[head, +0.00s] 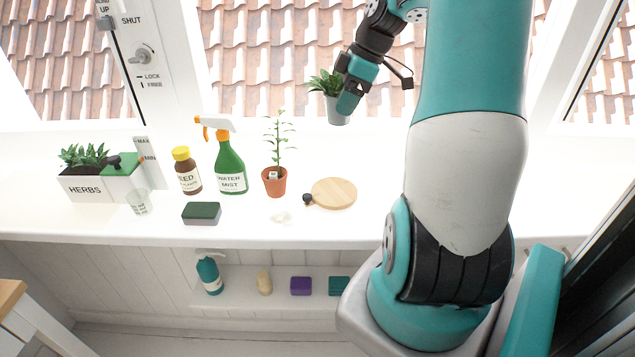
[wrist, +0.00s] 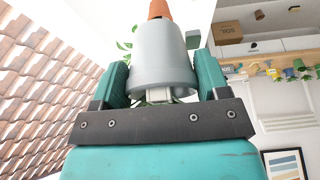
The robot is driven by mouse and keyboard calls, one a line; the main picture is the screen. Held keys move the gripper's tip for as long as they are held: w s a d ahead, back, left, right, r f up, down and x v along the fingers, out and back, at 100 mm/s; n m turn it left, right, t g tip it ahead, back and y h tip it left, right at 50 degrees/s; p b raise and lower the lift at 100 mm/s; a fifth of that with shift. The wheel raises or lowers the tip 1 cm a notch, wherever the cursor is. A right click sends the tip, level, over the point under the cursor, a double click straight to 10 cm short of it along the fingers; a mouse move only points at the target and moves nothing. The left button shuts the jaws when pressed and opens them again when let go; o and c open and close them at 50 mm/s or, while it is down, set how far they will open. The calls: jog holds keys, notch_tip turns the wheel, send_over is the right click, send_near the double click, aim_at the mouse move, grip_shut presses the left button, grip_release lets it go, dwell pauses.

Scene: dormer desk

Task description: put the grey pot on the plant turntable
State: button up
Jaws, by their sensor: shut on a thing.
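The grey pot (head: 338,112) with a leafy green plant hangs in the air near the window, above the sill. My gripper (head: 349,98) is shut on it, with a teal finger against its near side. In the wrist view the grey pot (wrist: 162,72) sits between both teal fingers of my gripper (wrist: 163,80). The plant turntable (head: 335,194), a round pale wooden disc with a small dark knob at its left edge, lies on the white sill with its top bare. It is below the pot and apart from it.
A terracotta pot (head: 274,182) with a tall thin plant stands just left of the turntable. Left of it are a green spray bottle (head: 230,167), a brown feed bottle (head: 188,172), a sponge (head: 201,213) and a herb box (head: 90,188). The sill right of the turntable looks clear.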

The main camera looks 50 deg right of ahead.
jog(key=shift+w+a+f+p, duration=0.1)
jog(key=shift+f+p, duration=0.2)
jog(key=shift+f, duration=4.65)
jog(key=shift+w+a+f+p, duration=0.1)
jog(key=shift+f+p, duration=0.15)
jog(key=shift+f, duration=4.7)
jog(key=shift+f, duration=0.2)
jog(key=o, duration=1)
jog(key=shift+r, duration=0.1)
jog(key=shift+o, duration=0.2)
jog(key=shift+r, duration=0.1)
jog(key=b+v, duration=0.1)
jog(key=v, duration=1.1)
jog(key=shift+b, duration=0.3)
